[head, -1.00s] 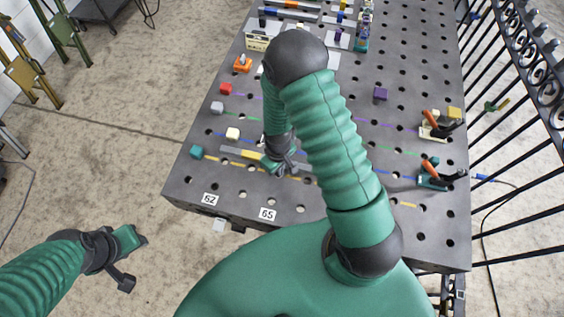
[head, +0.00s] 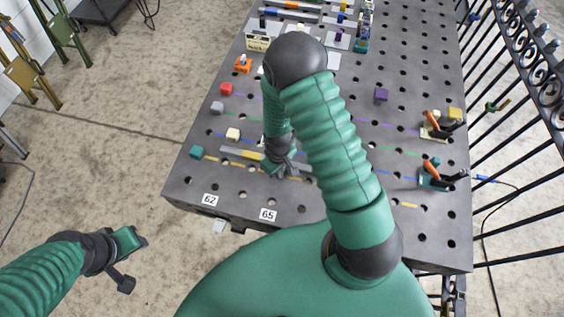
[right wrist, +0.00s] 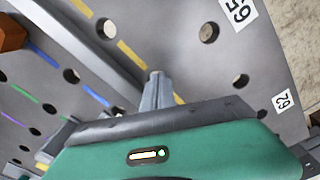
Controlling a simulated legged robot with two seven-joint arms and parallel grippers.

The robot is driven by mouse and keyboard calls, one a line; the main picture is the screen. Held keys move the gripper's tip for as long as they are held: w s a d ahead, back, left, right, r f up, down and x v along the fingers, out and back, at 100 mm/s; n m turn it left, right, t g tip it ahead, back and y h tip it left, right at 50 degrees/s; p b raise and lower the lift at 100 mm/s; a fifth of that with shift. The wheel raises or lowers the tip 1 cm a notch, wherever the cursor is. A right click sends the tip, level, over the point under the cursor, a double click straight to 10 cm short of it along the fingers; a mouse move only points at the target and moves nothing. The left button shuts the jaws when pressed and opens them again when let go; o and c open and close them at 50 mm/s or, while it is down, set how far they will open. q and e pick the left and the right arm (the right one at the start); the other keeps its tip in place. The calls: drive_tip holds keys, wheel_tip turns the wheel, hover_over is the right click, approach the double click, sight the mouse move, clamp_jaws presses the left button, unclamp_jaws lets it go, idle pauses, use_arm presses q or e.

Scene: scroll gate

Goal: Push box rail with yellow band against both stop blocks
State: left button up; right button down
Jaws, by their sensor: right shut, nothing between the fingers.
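The grey box rail (head: 231,151) lies slantwise on the perforated table, with a yellow band (head: 252,156) around it. It also shows in the right wrist view (right wrist: 85,55). My right gripper (head: 282,172) is shut and empty, low beside the rail; its fingertips (right wrist: 156,78) point down near the rail's side. I cannot tell if they touch it. A teal block (head: 197,152) and a cream block (head: 232,134) sit near the rail's left end, with a gap visible. Which are the stop blocks is unclear. My left gripper (head: 130,258) hangs off the table; its jaw state is unclear.
A grey block (head: 217,107), a red block (head: 226,89) and a purple block (head: 381,94) stand farther back. Two orange-handled clamps (head: 433,175) (head: 436,128) stand at the right. My right arm hides the table's middle. Number tags (head: 268,215) mark the front.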

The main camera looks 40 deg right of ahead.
drive_tip(key=shift+w+d, duration=0.1)
idle(0.3)
drive_tip(key=shift+w+d+b, duration=0.35)
drive_tip(key=shift+w+d, duration=1.25)
drive_tip(key=shift+d, duration=0.25)
drive_tip(key=shift+s+a, duration=0.6)
drive_tip(key=shift+a, duration=0.05)
drive_tip(key=shift+s+a, duration=0.25)
drive_tip(key=shift+a, duration=0.05)
drive_tip(key=shift+r+p, duration=0.15)
drive_tip(key=shift+p, duration=0.25)
wheel_tip(320, 180, up, 8)
drive_tip(key=p, duration=0.6)
